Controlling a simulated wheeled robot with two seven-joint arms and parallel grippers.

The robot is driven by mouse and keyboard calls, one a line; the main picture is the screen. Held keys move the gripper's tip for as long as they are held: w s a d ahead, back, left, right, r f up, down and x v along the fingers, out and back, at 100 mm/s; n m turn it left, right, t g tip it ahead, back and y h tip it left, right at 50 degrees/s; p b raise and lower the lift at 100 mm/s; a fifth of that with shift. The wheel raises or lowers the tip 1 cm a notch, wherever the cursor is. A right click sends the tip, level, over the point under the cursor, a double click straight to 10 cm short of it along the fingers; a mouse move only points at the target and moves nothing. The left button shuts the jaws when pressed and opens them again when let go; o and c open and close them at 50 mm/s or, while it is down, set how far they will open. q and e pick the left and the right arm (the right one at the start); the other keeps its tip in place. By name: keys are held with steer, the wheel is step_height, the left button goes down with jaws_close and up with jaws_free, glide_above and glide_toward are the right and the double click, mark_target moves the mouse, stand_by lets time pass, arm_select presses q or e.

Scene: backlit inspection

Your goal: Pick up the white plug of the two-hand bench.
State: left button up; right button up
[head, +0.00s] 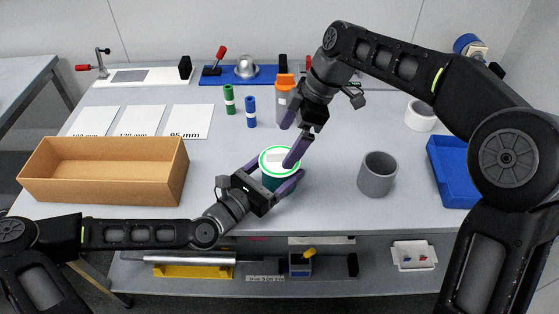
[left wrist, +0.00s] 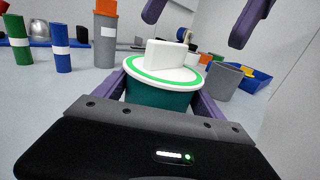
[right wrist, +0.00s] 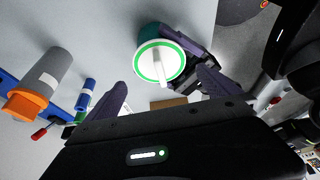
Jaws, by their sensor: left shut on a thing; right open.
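The white plug (head: 279,157), with a green ring on its rim and an upright tab, sits in the top of a dark teal container (left wrist: 160,97). The plug also shows in the left wrist view (left wrist: 166,57) and the right wrist view (right wrist: 160,58). My left gripper (head: 276,180) is shut around the container, one finger on each side. My right gripper (head: 287,146) is open and empty above the plug, fingers pointing down at it. In the left wrist view its two fingertips show apart, above and behind the tab. Much of the container is hidden by the left gripper.
A grey cup (head: 377,175) and a blue tray (head: 449,175) stand to the right. An open cardboard box (head: 105,190) is at left. Green (head: 229,99) and blue (head: 251,111) cylinders and an orange-topped grey bottle (head: 284,103) stand behind. White labelled cards lie at back left.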

mark_target(281, 151)
steer(key=shift+f, duration=0.15)
steer(key=x, duration=0.5)
steer(key=shift+a, duration=0.1)
steer(key=shift+c, duration=0.4)
steer(key=c, duration=1.1)
